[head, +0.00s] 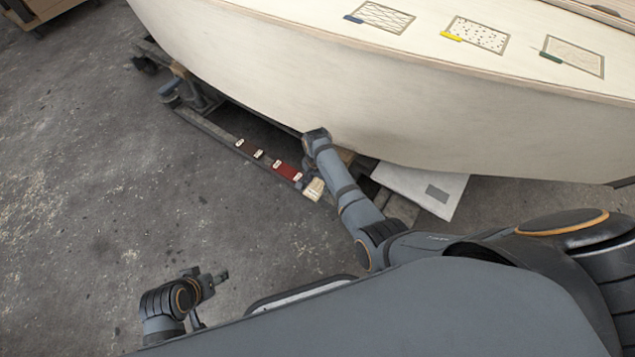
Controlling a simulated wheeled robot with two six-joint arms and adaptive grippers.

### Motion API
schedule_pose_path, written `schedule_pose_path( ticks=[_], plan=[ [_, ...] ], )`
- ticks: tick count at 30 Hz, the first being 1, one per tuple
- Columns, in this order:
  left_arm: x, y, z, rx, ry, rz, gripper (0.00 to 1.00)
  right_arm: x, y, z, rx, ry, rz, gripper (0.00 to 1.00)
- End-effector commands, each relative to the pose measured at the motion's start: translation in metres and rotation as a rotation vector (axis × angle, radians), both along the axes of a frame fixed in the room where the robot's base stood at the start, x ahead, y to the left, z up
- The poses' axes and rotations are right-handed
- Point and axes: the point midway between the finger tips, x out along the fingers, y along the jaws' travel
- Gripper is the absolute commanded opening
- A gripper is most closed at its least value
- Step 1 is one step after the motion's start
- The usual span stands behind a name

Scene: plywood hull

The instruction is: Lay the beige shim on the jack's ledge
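A small pale beige piece with faint lines (315,189), which looks like the beige shim, is at the near end of a low beam under the hull. My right arm reaches over to the hull's lower edge. Its wrist bends down there, and my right gripper (306,177) is dark and small beside the beige piece. I cannot tell whether they touch or whether its fingers are closed. A jack-like metal stand (196,97) is under the hull at the upper left; its ledge is not clear. My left gripper (217,278) is low at left, away from everything, its finger opening unclear.
The pale hull (330,85) overhangs the work area. Dark red strips (286,171) with small white pieces lie along the beam (217,134). A white panel with a grey patch (415,187) lies right of my arm. The concrete floor at left is clear.

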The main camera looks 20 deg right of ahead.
Motion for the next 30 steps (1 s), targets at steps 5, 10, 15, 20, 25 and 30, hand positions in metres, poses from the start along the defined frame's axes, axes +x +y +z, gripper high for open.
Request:
schedule_pose_path(
  ticks=[5,10,15,20,25,30],
  plan=[
    [0.0,0.0,0.0,0.0,0.0,0.0,0.4,0.0,0.0,0.0,0.0,0.0,0.0,0.74],
    [0.0,0.0,0.0,0.0,0.001,0.0,0.4,0.0,0.0,0.0,-0.001,0.001,0.0,0.74],
    [-0.001,0.002,0.008,0.008,0.021,-0.002,0.4,0.0,0.0,0.014,0.0,0.0,0.0,0.74],
    [-0.004,0.009,0.033,0.042,0.108,-0.006,0.4,0.001,0.0,0.054,0.0,-0.003,0.0,0.74],
    [-0.011,0.018,0.054,0.078,0.204,-0.004,0.4,0.0,0.0,0.094,0.0,-0.001,0.0,0.74],
    [-0.01,0.024,0.038,0.094,0.235,0.006,0.4,0.0,0.0,0.117,0.0,0.001,0.0,0.74]
  ],
)
